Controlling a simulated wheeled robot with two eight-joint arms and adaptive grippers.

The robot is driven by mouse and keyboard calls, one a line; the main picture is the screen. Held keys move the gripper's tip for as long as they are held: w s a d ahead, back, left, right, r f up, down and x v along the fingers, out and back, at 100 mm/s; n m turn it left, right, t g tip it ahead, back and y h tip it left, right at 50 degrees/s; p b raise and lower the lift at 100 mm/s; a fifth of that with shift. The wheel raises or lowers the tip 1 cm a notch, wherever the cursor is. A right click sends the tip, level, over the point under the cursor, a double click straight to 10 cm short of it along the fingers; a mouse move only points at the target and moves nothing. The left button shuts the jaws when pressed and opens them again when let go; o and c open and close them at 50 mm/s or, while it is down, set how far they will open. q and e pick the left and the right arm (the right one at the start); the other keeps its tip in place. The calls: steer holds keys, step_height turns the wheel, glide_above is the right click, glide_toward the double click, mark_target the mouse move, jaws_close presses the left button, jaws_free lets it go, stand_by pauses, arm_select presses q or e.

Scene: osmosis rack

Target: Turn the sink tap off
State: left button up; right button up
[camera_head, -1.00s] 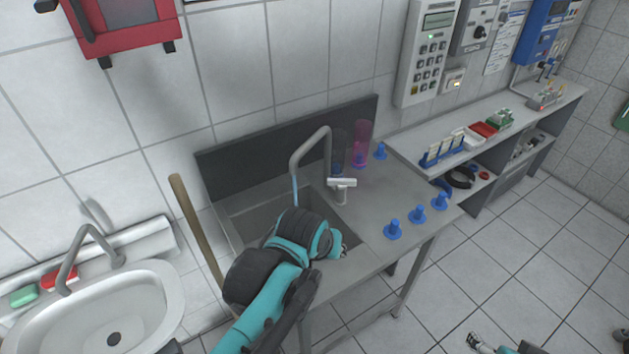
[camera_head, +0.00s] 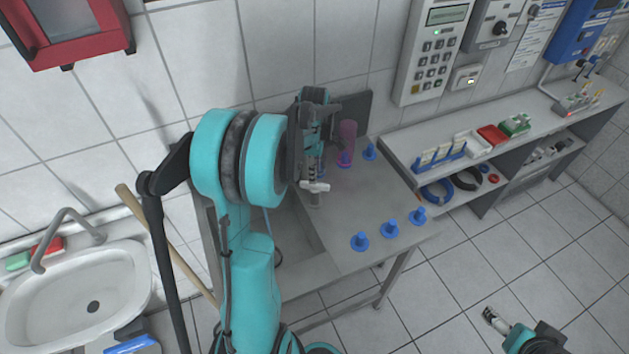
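The metal sink (camera_head: 345,255) stands against the wall, its basin and spout largely hidden behind my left arm. The tap's pale lever handle (camera_head: 315,187) shows on a short post at the right of the basin. My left gripper (camera_head: 311,172) points down just above and behind the handle, overlapping it in the picture. I cannot tell whether they touch or whether its fingers are open or shut. A thin bluish line (camera_head: 268,222), possibly running water, shows beside my arm. My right gripper (camera_head: 491,318) is low over the floor at the lower right, away from the sink.
Several blue stands (camera_head: 390,228) and a pink cylinder (camera_head: 348,132) stand on the counter right of the tap. A white washbasin (camera_head: 95,285) is at left, with a wooden stick (camera_head: 150,225) between. A shelf bench (camera_head: 405,150) is at right.

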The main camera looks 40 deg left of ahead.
mark_target(315, 186)
arm_select(q)
step_height(315, 186, down, 6)
steer(key=shift+w+r+b, duration=0.1)
steer(key=shift+r+b, duration=0.15)
steer(key=shift+b, duration=0.2)
jaws_close()
